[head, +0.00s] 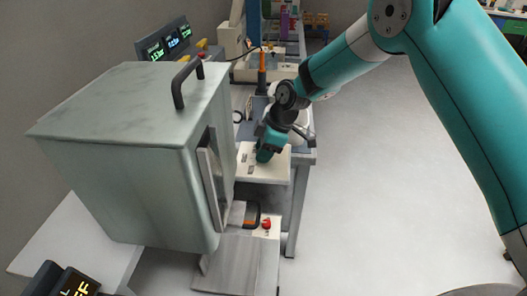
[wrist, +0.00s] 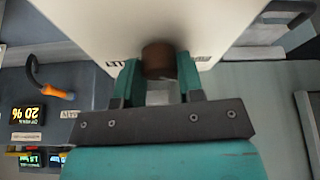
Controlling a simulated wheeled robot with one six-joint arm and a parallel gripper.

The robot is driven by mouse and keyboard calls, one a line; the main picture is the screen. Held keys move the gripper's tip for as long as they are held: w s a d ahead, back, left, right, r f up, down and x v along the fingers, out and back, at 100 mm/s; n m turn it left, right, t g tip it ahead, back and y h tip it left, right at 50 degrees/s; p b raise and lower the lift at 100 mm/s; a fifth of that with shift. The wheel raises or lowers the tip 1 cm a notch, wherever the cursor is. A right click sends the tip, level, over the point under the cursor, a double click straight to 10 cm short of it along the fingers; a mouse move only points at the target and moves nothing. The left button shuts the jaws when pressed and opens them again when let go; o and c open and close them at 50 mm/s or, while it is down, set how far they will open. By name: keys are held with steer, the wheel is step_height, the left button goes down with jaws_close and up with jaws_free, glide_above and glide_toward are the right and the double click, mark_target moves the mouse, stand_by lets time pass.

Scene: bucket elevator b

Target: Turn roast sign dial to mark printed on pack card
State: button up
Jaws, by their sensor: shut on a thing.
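In the wrist view, a brown round knob (wrist: 158,58), which looks like the dial, stands out from a white panel (wrist: 100,30). The two teal fingers of my gripper (wrist: 160,76) are on either side of it and closed on it. Dark lettering on the panel shows beside each finger, partly covered and too small to read surely. In the head view my gripper (head: 268,150) is at the white sign box (head: 265,174) beyond the grey cabinet; the knob is hidden there. I cannot make out the pack card or the dial's pointer.
A large grey cabinet (head: 120,125) with a black top handle (head: 184,84) stands left of my arm. Lit displays (head: 165,42) are behind it. A red button (head: 266,224) is on the low unit in front. The floor (head: 385,200) to the right is clear.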

steer(key=m+t+b, duration=0.1)
steer(key=m, duration=0.1)
steer(key=m+t+b, duration=0.1)
steer(key=m, duration=0.2)
steer(key=shift+h, duration=0.4)
steer(key=m+b, duration=0.1)
steer(key=m, duration=0.2)
steer(key=m+t+h+b, duration=0.1)
steer(key=m, duration=0.1)
steer(key=shift+s+a+m+t+h, duration=0.1)
steer(key=shift+a+m+t+h, duration=0.05)
steer(key=shift+m+t+h, duration=0.2)
steer(key=m+h, duration=0.1)
steer(key=m, duration=0.4)
steer(key=shift+m+t+h+b, duration=0.25)
steer(key=shift+h+b, duration=0.05)
steer(key=shift+h, duration=0.05)
steer(key=m+h, duration=0.1)
steer(key=m, duration=0.3)
steer(key=shift+a+m+h, duration=0.1)
steer(key=shift+m+h, duration=0.2)
steer(key=shift+h, duration=0.1)
steer(key=o, duration=0.9)
steer(key=shift+r+b, duration=0.1)
steer(key=shift+b, duration=0.2)
